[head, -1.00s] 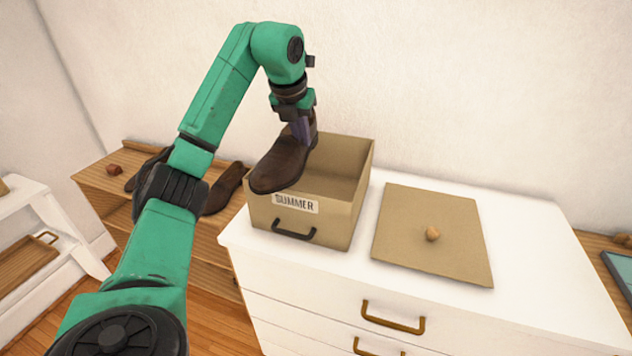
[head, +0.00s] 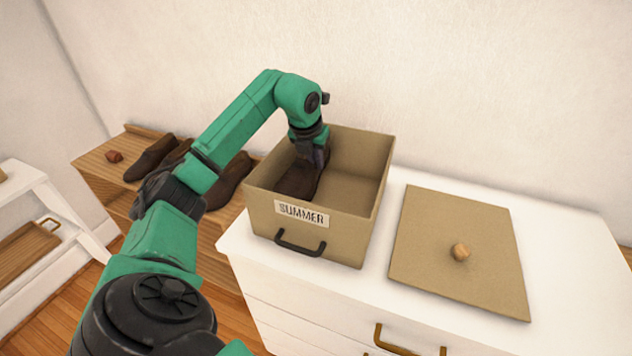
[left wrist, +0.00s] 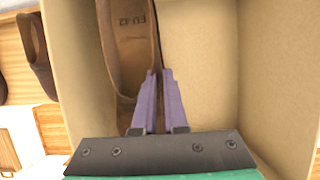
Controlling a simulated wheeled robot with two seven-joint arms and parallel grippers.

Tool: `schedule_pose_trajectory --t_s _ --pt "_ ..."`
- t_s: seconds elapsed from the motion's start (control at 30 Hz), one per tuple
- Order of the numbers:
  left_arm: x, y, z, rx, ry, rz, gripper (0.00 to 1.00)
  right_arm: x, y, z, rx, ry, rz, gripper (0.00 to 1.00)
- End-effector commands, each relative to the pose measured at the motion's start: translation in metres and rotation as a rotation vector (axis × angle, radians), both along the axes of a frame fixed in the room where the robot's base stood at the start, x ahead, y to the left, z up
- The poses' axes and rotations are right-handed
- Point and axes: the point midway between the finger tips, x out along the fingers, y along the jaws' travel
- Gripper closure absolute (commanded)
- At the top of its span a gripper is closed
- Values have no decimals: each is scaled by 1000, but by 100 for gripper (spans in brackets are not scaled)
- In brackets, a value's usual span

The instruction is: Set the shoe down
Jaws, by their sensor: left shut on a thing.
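The brown shoe (head: 298,180) is inside the tan box labelled SUMMER (head: 262,214), along its left side. In the left wrist view the shoe (left wrist: 131,50) shows its inside with a size mark, and lies beside the box's left wall. My left gripper (head: 318,160) reaches down into the box and is shut on the shoe's side wall. In the left wrist view its purple fingers (left wrist: 160,76) pinch the shoe's right edge. Whether the sole touches the box floor cannot be told. My right gripper is not in view.
The box's lid (head: 455,225) with a round knob lies flat on the white dresser (head: 565,235), right of the box. Several other dark shoes (head: 150,158) stand on a wooden bench (head: 100,172) at the left. The box's right half is empty.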

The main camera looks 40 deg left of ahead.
Motion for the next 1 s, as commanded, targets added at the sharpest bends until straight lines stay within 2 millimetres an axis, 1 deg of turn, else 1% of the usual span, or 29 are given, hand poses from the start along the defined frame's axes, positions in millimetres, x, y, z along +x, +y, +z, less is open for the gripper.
schedule_pose_trajectory --t_s 0.03,0.13,0.23,0.43,0.7,0.73,0.8,1.0 --pt "-1 0 -9 0 3 -1 100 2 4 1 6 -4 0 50" --pt "0 0 -22 0 1 -1 100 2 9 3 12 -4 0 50" --pt "0 0 -32 0 1 -1 100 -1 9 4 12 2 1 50" --pt "-1 0 -65 0 1 0 100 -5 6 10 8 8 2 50" --pt "0 0 -69 0 -2 -1 100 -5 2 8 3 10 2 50" --pt "0 0 -70 0 0 -1 83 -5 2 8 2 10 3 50" --pt "0 0 -69 0 0 -1 60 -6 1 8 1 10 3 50" --pt "0 0 -69 0 0 -1 60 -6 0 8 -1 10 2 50"
